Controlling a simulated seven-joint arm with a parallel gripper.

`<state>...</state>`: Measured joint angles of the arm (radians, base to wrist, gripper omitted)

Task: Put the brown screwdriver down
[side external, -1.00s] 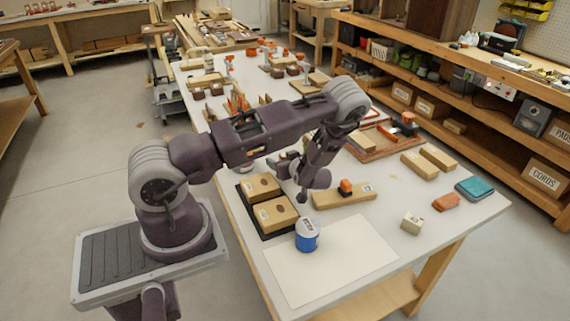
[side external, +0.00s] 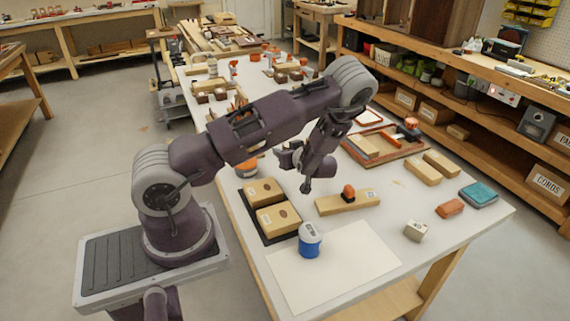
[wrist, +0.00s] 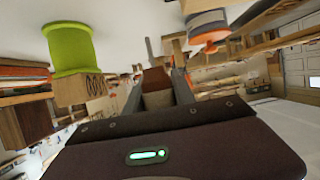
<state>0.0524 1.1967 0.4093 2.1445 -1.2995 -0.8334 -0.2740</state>
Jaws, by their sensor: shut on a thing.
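In the side external view my gripper (side external: 284,156) is above the long white table (side external: 450,225), beyond the two tan boxes and pointing away to the left. It is small and partly hidden by my wrist. In the wrist view my gripper (wrist: 157,88) is shut on a brown thing (wrist: 157,80) with a paler tan part below it, which I take as the brown screwdriver. Its full shape and tip are hidden between the fingers. I cannot make the screwdriver out in the side external view.
Two tan boxes (side external: 264,192) sit on a dark tray. A blue and white can (side external: 310,243), a wooden block (side external: 335,203) with an orange piece and a white sheet (side external: 350,265) lie near. The wrist view shows a green spool (wrist: 70,48) and an orange-grey item (wrist: 207,28).

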